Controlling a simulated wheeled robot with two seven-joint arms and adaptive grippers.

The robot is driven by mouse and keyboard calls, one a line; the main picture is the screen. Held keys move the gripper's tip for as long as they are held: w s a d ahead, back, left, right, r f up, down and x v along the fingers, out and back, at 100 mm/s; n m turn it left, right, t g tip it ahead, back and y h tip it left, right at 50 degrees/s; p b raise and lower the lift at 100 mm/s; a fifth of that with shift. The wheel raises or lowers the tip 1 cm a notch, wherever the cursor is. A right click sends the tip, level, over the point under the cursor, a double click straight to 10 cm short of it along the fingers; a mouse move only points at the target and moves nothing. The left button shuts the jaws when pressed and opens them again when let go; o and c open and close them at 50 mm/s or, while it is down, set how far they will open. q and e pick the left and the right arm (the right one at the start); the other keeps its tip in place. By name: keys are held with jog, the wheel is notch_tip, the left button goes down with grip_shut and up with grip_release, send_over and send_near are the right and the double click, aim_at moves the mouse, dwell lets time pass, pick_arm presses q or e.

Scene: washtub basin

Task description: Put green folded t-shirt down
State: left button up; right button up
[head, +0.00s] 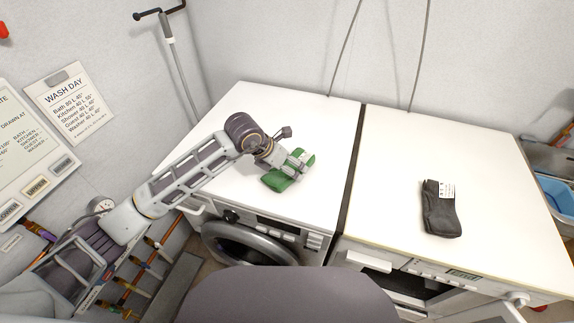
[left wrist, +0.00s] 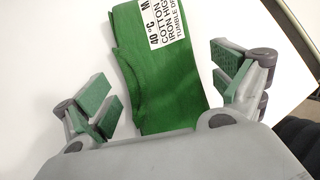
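The green folded t-shirt (head: 276,181) lies on the white top of the left machine in the head view. In the left wrist view the t-shirt (left wrist: 160,85) is a flat green bundle with a white care label near its upper end. My left gripper (head: 294,165) is over the t-shirt and partly hides it. In the left wrist view the green-padded fingers of the left gripper (left wrist: 168,92) stand wide apart, one on each side of the t-shirt, with gaps of white surface between. My right gripper is not in view.
A dark folded garment (head: 440,212) with a white label lies on the right machine's top (head: 400,170). A narrow gap separates the two machines. The left machine's top (head: 300,110) is clear behind the t-shirt. A blue basin (head: 556,190) is at the far right.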

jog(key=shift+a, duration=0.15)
pick_arm(q)
jog(key=shift+a+r, duration=0.1)
jog(key=shift+r, duration=0.15)
jog(key=shift+p+v, duration=0.8)
jog(key=shift+v, duration=0.5)
jog(key=p+v, duration=0.3)
jog(key=v, duration=0.4)
jog(key=shift+s+a+r, duration=0.1)
jog(key=shift+r, duration=0.1)
jog(key=shift+s+a+r, duration=0.2)
jog(key=shift+a+r, duration=0.05)
jog(key=shift+r, duration=0.2)
jog(key=shift+s+a+r, duration=0.1)
jog(key=shift+r, duration=0.1)
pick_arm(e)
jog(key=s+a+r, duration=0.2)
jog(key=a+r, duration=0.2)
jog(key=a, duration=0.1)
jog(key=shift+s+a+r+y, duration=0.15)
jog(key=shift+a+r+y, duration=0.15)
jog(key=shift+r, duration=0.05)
